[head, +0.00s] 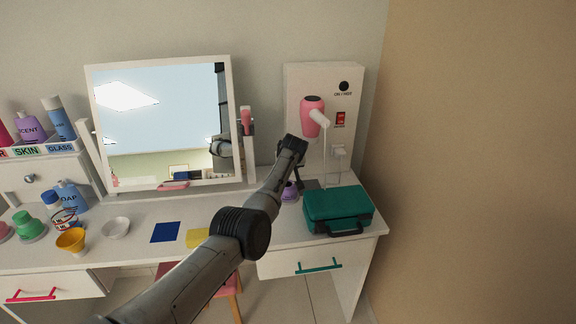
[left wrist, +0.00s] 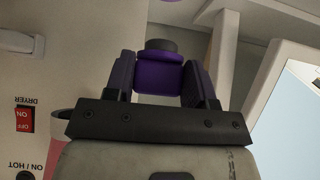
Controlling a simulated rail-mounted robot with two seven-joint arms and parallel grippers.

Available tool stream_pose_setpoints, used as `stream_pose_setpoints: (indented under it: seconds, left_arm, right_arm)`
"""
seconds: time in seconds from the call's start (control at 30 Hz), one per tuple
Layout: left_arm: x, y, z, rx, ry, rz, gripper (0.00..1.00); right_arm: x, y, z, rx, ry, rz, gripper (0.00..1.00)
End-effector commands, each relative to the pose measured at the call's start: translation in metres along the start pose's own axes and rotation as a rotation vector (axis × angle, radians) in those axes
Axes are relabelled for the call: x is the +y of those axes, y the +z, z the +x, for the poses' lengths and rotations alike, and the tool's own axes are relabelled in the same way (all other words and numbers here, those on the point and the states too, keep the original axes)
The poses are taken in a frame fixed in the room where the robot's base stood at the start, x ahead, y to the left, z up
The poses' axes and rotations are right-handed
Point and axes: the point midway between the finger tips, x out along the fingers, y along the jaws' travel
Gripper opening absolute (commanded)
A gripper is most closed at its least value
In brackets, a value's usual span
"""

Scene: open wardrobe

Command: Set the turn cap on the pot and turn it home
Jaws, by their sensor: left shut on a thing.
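My left gripper (head: 298,182) reaches across the dresser top to the right of the mirror, fingers pointing down. In the left wrist view, its two dark fingers (left wrist: 160,80) are shut on a purple turn cap (left wrist: 159,75) with a dark round end (left wrist: 161,45). The cap is hard to make out in the head view. A lilac pot (head: 289,193) stands on the dresser top close beside the fingers. A lilac edge, probably the pot (left wrist: 183,2), shows at the top of the left wrist view. I cannot tell whether cap and pot touch. My right gripper is not in view.
A teal case (head: 338,209) stands just right of the pot. A pink hair dryer (head: 312,112) hangs on the white panel behind. The mirror (head: 160,115) stands left. Bottles, a yellow cup (head: 71,240) and a white bowl (head: 116,228) occupy the left side.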

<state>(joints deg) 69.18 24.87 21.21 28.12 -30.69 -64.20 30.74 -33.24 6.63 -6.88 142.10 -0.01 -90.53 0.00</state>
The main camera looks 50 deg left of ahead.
Motion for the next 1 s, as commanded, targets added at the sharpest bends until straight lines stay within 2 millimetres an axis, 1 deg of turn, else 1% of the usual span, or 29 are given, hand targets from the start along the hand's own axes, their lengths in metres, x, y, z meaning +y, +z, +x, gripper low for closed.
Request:
stream_pose_setpoints:
  seconds: [0.37, 0.8, 1.0]
  left_arm:
    - [0.0, 0.005, 0.006, -0.001, -0.001, 0.0, 0.28]
    - [0.0, 0.025, 0.031, -0.002, 0.0, 0.001, 0.28]
    - [0.0, 0.03, 0.037, -0.003, 0.0, -0.001, 0.28]
  right_arm:
    - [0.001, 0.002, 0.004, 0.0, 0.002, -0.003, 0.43]
    - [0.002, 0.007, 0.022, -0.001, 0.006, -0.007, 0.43]
    - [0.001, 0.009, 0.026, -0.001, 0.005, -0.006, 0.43]
